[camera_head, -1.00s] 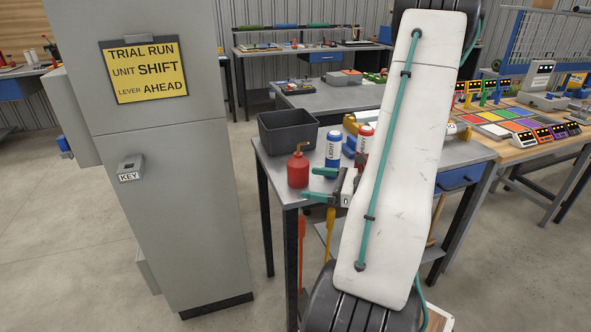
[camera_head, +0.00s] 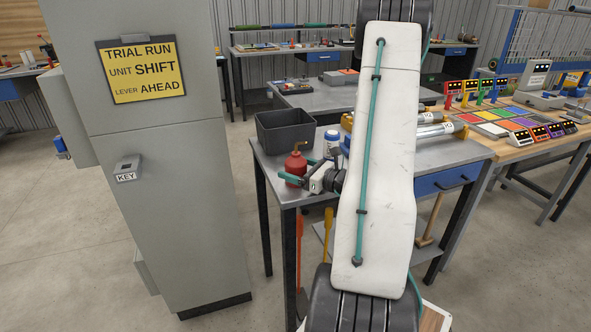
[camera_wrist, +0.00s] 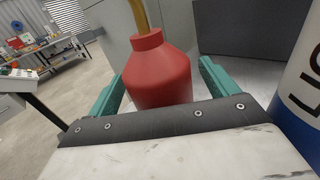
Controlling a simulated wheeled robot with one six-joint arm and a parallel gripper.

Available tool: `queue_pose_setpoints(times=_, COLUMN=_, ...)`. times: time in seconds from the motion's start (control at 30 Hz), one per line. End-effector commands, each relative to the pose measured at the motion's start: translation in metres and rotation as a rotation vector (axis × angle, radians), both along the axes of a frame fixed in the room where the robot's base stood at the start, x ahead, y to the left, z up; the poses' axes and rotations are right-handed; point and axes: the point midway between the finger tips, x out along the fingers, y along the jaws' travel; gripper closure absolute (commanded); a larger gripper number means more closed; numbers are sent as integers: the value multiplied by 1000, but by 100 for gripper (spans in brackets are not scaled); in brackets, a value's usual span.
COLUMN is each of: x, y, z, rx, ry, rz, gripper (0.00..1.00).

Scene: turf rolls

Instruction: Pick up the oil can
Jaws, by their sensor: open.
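The red oil can (camera_head: 296,164) with a brass spout stands upright at the left edge of the grey metal table (camera_head: 275,185). My gripper (camera_head: 299,171) is level with its body, with green fingers on either side of it. In the wrist view the oil can (camera_wrist: 158,75) sits between the two open fingers of my gripper (camera_wrist: 158,85), with its spout cut off by the top edge. I cannot tell whether either finger touches it.
A white and blue can (camera_head: 332,141) stands close to the right; it also fills the right edge of the wrist view (camera_wrist: 303,85). A dark bin (camera_head: 285,130) is behind. A grey cabinet (camera_head: 180,200) stands to the left.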

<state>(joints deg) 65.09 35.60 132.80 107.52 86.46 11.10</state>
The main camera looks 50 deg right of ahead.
Motion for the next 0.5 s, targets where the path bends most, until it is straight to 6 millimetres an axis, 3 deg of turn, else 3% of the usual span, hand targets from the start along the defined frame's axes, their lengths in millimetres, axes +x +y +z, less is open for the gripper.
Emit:
queue_pose_setpoints(times=0.13, x=16, y=2, z=0, rx=0, ry=0, rz=1, gripper=14)
queue_pose_setpoints(times=0.37, x=18, y=2, z=0, rx=-1, ry=0, rz=0, gripper=14)
queue_pose_setpoints(times=0.4, x=18, y=2, z=0, rx=-1, ry=0, rz=0, gripper=17)
queue_pose_setpoints(times=0.5, x=18, y=2, z=0, rx=-1, ry=0, rz=0, gripper=45)
